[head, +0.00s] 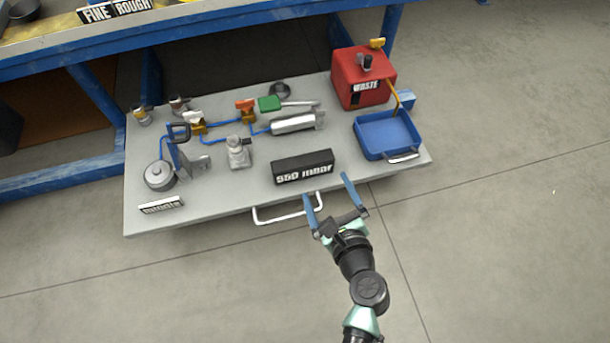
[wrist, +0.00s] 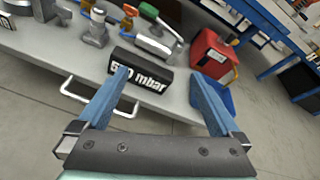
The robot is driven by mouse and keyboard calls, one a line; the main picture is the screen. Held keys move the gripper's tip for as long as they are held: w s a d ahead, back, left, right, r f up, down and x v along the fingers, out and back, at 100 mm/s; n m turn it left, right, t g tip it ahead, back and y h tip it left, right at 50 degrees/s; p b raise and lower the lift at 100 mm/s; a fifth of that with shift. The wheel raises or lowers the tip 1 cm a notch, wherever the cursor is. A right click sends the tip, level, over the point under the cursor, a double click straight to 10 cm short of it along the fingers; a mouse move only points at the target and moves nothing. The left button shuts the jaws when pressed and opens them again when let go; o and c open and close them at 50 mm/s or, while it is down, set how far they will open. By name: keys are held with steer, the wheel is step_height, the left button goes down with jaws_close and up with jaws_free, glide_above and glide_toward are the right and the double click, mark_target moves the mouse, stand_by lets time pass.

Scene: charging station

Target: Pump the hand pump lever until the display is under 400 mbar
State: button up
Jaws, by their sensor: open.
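The black display block (head: 303,167) stands near the front of the grey cart top and appears to read 550 mbar. In the wrist view the display (wrist: 141,72) is partly covered by a blue finger. A silver cylinder (head: 295,123) lies behind it, with a silver rod ending in a green handle (head: 268,103) just beyond; these look like the hand pump and its lever. My gripper (head: 328,190) is open and empty at the cart's front edge, in front of the display and apart from the lever.
A white rail handle (head: 287,214) runs along the cart's front. A red waste can (head: 363,80) and blue tray (head: 387,138) stand on the right. Valves with blue hoses, a silver pot (head: 160,175) and a fitting (head: 238,152) fill the left. Open floor lies in front.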

steer(key=s+f+m, duration=0.4)
steer(key=s+f, duration=0.1)
steer(key=f, duration=0.3)
steer(key=shift+g, duration=0.4)
steer(key=b+x, duration=0.2)
steer(key=x, duration=0.2)
steer(key=b+x, duration=0.3)
steer(key=x, duration=0.2)
steer(key=shift+w+d+b, duration=0.15)
steer(key=shift+w+b, duration=0.2)
steer(key=shift+r, duration=0.1)
